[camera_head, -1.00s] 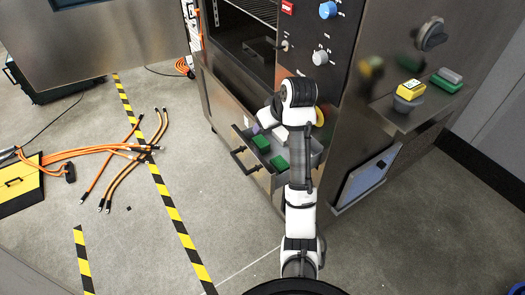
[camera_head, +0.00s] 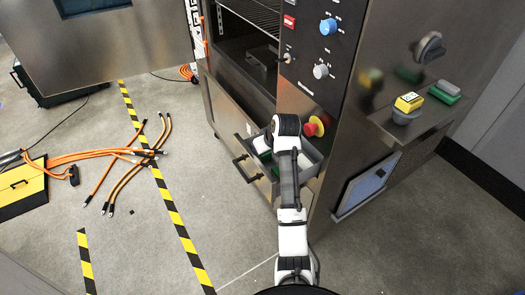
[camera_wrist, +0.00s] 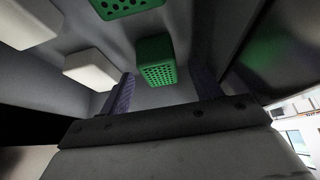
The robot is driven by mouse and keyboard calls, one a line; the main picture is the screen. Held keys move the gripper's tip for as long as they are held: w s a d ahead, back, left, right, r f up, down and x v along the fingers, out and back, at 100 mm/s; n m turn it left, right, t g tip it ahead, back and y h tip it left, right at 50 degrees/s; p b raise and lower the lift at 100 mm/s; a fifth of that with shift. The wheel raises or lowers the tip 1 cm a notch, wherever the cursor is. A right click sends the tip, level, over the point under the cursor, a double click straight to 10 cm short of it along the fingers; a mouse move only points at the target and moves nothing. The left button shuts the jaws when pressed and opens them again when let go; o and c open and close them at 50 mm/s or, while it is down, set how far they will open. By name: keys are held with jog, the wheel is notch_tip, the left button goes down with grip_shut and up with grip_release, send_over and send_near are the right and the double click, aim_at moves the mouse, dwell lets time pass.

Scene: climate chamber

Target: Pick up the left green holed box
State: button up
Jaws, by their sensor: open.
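Two green holed boxes lie in the open drawer. In the wrist view one green holed box (camera_wrist: 157,62) is just beyond my gripper (camera_wrist: 164,88), roughly in line with the space between its two fingers. The other green holed box (camera_wrist: 124,7) is at the top edge, cut off. I cannot tell which of these is the left one. My gripper is open and empty. In the head view my arm covers the gripper and much of the drawer, and only bits of green (camera_head: 265,156) show.
The drawer (camera_head: 312,160) also holds white blocks (camera_wrist: 90,70), close to the left finger, and another (camera_wrist: 28,22). Drawer walls rise close by. A red knob (camera_head: 312,127) is on the panel just above the drawer. Orange cables (camera_head: 128,165) lie on the floor at left.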

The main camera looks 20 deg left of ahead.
jog(key=shift+x, duration=1.15)
jog(key=c, duration=1.1)
jog(key=shift+r, duration=0.1)
